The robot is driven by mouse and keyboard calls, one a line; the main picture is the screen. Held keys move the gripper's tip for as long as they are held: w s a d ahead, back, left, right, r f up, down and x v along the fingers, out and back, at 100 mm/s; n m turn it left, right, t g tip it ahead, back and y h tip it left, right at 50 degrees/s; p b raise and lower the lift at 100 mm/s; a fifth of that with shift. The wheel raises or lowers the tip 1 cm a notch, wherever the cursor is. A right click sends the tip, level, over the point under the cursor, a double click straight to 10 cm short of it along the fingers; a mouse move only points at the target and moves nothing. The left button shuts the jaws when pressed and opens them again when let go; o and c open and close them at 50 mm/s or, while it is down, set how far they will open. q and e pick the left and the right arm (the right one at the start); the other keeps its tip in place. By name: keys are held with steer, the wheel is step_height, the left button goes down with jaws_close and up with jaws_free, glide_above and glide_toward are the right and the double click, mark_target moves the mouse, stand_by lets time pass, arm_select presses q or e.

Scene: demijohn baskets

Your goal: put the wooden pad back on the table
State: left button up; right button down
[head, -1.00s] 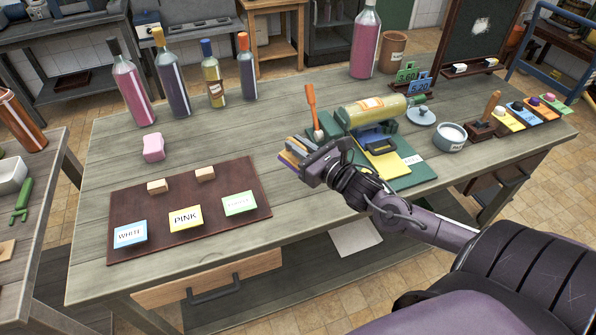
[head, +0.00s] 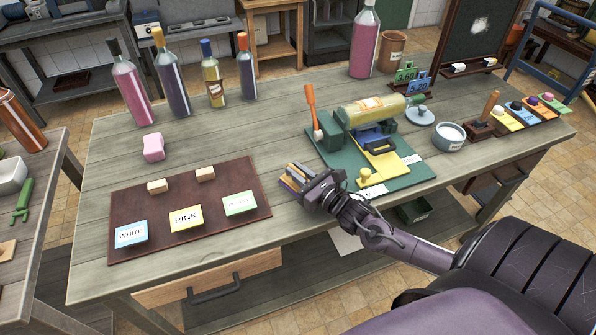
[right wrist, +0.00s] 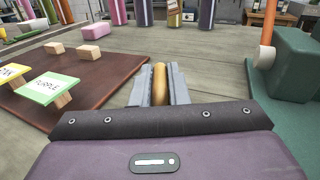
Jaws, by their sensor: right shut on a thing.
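My right gripper (head: 290,178) is low over the table (head: 270,130), between the dark brown mat and the green board. In the right wrist view its fingers (right wrist: 160,86) are shut on a golden-brown wooden piece, the wooden pad (right wrist: 160,84), seen edge-on between them. The fingers hide most of the pad. I cannot tell whether its lower edge touches the table. My left gripper is not in view.
The brown mat (head: 150,205) with labelled cards and small wooden blocks lies left. The green board (head: 412,172) with a bottle (head: 370,110) in a cradle lies right. A pink block (head: 153,147) stands behind the mat. Bare table lies beyond the gripper.

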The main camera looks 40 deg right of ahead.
steer(key=c, duration=1.4)
jaws_free()
steer(key=shift+r, duration=0.1)
steer(key=shift+s, duration=0.2)
steer(key=s, duration=0.3)
steer(key=s+d, duration=0.1)
steer(key=s, duration=0.7)
steer(key=shift+s+d+b, duration=0.2)
steer(key=shift+d+b, duration=0.15)
steer(key=shift+d, duration=0.05)
